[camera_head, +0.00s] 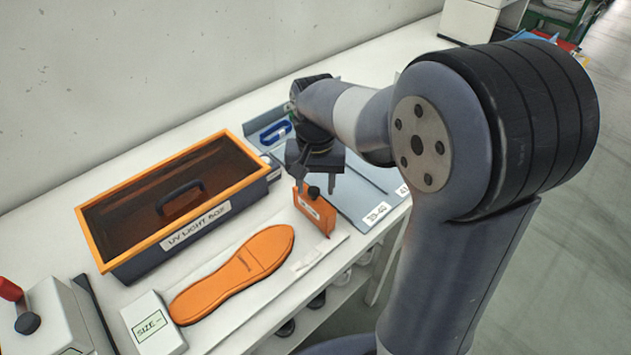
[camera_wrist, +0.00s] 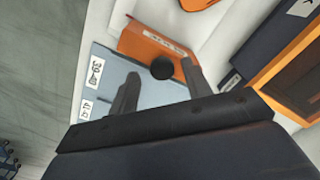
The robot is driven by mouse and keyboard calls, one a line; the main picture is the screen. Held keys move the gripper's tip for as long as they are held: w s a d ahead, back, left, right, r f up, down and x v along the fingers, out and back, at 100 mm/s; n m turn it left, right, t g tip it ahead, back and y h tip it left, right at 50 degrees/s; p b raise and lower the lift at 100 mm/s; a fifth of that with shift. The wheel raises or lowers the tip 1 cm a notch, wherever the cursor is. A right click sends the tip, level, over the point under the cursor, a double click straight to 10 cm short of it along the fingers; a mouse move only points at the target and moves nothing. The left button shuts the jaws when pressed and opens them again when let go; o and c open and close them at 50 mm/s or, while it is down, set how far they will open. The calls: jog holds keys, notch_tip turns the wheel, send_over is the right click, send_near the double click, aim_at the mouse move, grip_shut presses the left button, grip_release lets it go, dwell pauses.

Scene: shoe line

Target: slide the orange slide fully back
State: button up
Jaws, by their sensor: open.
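The orange slide (camera_head: 313,212) is a small upright orange block with a label and a black round knob (camera_head: 314,192). It stands on the white measuring board (camera_head: 232,303), at the right end of the board near the grey-blue tray. My gripper (camera_head: 317,187) points down over the slide, with its two fingers apart. In the wrist view the slide (camera_wrist: 150,52) and its knob (camera_wrist: 162,69) show between the open fingers (camera_wrist: 160,85). I cannot tell whether the fingers touch the knob. An orange insole (camera_head: 235,272) lies flat on the board, left of the slide and apart from it.
A UV light box (camera_head: 178,238) with an orange frame and dark lid stands behind the board. A white size block (camera_head: 152,322) is at the board's left end. A grey-blue tray (camera_head: 376,203) with a blue item lies at the right. Shoes sit on a shelf below.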

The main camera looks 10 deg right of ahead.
notch_tip(320, 180, up, 11)
dwell(0.4)
jog(key=shift+f, duration=0.2)
notch_tip(320, 180, down, 11)
jog(key=shift+s+a+f, duration=0.1)
jog(key=shift+a, duration=0.05)
jog(key=a, duration=0.1)
jog(key=s+a, duration=0.1)
jog(key=s+a+b, duration=0.1)
jog(key=shift+s+a+r, duration=0.1)
jog(key=shift+a+r, duration=0.05)
jog(key=shift+r, duration=0.15)
